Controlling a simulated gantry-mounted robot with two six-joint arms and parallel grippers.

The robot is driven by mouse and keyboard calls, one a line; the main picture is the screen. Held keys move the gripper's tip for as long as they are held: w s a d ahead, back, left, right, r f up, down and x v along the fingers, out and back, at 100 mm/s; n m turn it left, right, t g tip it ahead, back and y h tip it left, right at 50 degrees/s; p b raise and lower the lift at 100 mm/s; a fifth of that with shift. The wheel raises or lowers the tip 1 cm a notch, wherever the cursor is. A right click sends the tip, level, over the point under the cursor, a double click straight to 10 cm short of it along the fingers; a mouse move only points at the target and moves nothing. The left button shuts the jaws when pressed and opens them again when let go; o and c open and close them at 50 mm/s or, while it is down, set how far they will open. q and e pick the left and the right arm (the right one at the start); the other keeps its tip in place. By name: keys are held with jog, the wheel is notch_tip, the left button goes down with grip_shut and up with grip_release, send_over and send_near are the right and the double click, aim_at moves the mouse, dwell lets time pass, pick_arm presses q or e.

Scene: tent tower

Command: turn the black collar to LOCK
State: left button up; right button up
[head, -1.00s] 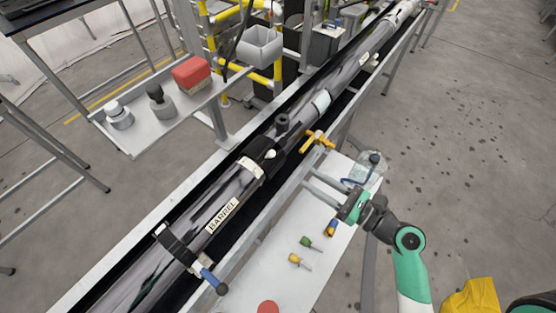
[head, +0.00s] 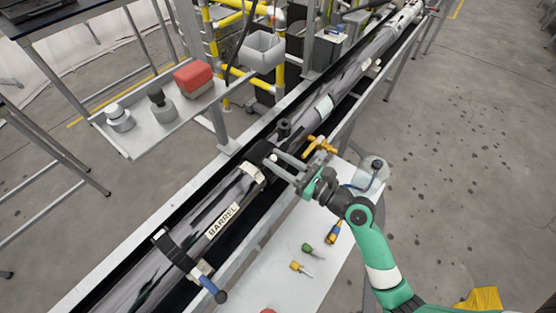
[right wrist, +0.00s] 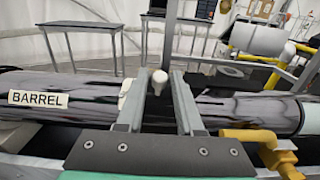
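The black collar (head: 257,153) sits around the dark, glossy barrel (head: 205,205), beside a white band and the BARREL label. In the right wrist view the collar is largely hidden behind my gripper. A pale, round-topped peg (right wrist: 159,80) stands up at the collar. My right gripper (head: 274,158) is at the collar's right side, with its fingers pointing across it. In the right wrist view my fingers (right wrist: 160,85) stand on either side of the peg, with gaps visible, so the gripper is open. LOCK lettering cannot be made out. My left gripper is not in view.
A yellow valve handle (head: 320,145) is close to the right gripper. A black strap clamp with a blue-tipped lever (head: 216,291) crosses the barrel lower left. Small green (head: 308,248) and yellow (head: 298,266) pieces lie on the white side table. A red block (head: 193,75) sits on the left shelf.

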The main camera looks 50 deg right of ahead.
grip_shut()
dwell(1.4)
